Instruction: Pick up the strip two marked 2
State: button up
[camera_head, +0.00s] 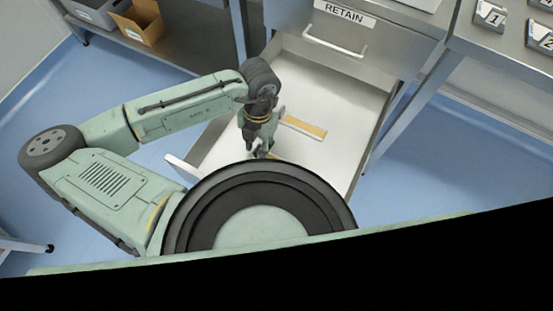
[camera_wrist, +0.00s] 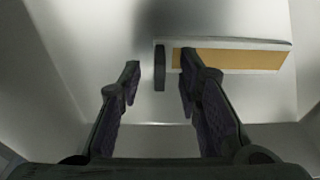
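A flat strip (camera_head: 304,127) with a tan face and a pale edge lies in the open drawer (camera_head: 330,165). A dark upright piece (camera_wrist: 159,68) is at the strip's left end, in line with the gap between my fingertips. My gripper (camera_head: 264,152) points down into the drawer, beside the strip's left end. Its fingers (camera_wrist: 160,66) are apart, with no visible grip on anything. In the head view, my arm partly hides the drawer.
A closed drawer front labelled RETAIN (camera_head: 345,14) with a bar handle (camera_head: 335,45) is behind the open drawer. Plates marked 1 (camera_head: 490,16) and 2 (camera_head: 541,37) sit on the right bench. A cardboard box (camera_head: 140,22) stands on the upper left shelf. The drawer floor around the strip looks clear.

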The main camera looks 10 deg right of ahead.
jog(key=shift+f, duration=0.5)
grip_shut()
dwell(0.3)
